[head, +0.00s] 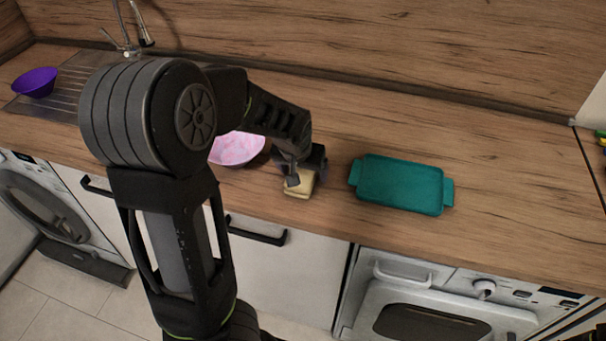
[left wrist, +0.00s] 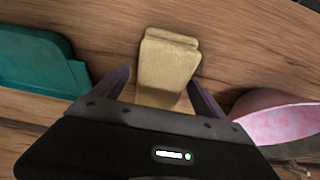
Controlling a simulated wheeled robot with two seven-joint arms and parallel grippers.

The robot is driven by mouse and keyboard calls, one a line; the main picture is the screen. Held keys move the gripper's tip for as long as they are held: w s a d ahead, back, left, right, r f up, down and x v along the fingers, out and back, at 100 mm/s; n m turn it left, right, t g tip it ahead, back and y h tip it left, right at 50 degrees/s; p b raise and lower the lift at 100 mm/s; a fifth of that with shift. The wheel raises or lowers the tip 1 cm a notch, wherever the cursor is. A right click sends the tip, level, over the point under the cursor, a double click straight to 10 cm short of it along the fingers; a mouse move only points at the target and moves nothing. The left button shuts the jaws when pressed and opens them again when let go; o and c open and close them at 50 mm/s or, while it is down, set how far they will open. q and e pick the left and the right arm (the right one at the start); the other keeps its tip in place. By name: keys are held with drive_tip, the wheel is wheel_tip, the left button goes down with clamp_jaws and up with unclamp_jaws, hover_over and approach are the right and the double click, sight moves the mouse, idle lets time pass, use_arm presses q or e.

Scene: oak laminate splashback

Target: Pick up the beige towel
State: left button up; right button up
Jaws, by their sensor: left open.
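The beige towel (head: 301,188) lies folded on the wooden worktop, near its front edge, between the pink bowl and the teal tray. My left gripper (head: 292,180) is over it in the head view and hides part of it. In the left wrist view the towel (left wrist: 168,66) lies between the two open fingers of my left gripper (left wrist: 157,82), with a finger on each side. I cannot tell whether the fingers touch it. My right gripper is not clearly in view.
The teal tray (head: 400,184) stands right of the towel. The pink bowl (head: 238,149) is close on its left, partly behind my left arm. A purple bowl (head: 36,82) is by the sink at far left. An oven (head: 430,300) is below the worktop. Free worktop lies behind the tray.

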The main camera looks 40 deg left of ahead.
use_arm(q)
drive_tip(key=shift+f, duration=0.15)
idle(0.3)
drive_tip(key=c, duration=1.7)
